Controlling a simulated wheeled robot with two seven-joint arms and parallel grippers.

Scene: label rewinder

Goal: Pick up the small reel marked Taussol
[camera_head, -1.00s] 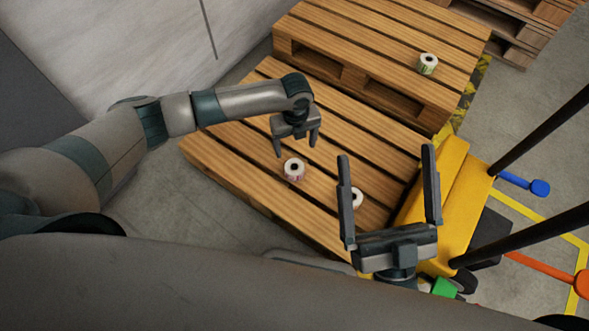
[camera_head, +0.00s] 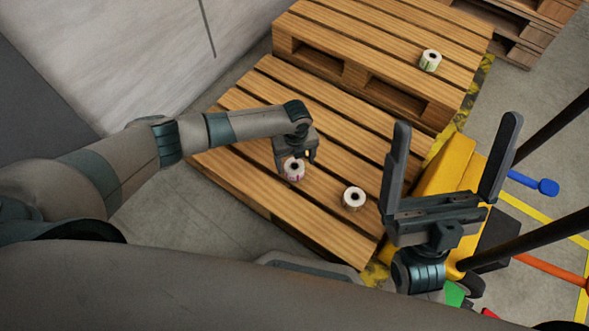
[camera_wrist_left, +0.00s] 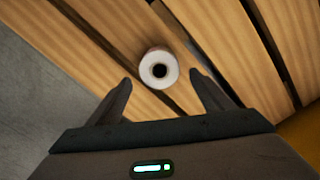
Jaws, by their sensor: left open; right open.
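Three small white reels stand on wooden pallets, and no lettering is readable on any of them. One reel (camera_head: 293,169) with a pinkish label stands on the near pallet by my left gripper (camera_head: 296,160). In the left wrist view this reel (camera_wrist_left: 158,70) is just ahead of the open fingertips (camera_wrist_left: 160,82), roughly centred between them and not gripped. A second reel (camera_head: 354,198) with a brownish label stands on the near pallet to the right. A third reel (camera_head: 430,60) with a green label stands on the far pallet.
The near pallet (camera_head: 255,100) has slats with gaps between them. The higher far pallet (camera_head: 370,40) stands behind it. A yellow machine part (camera_head: 452,185) with dark bars borders the right side. A pale wall (camera_head: 130,50) is at the left.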

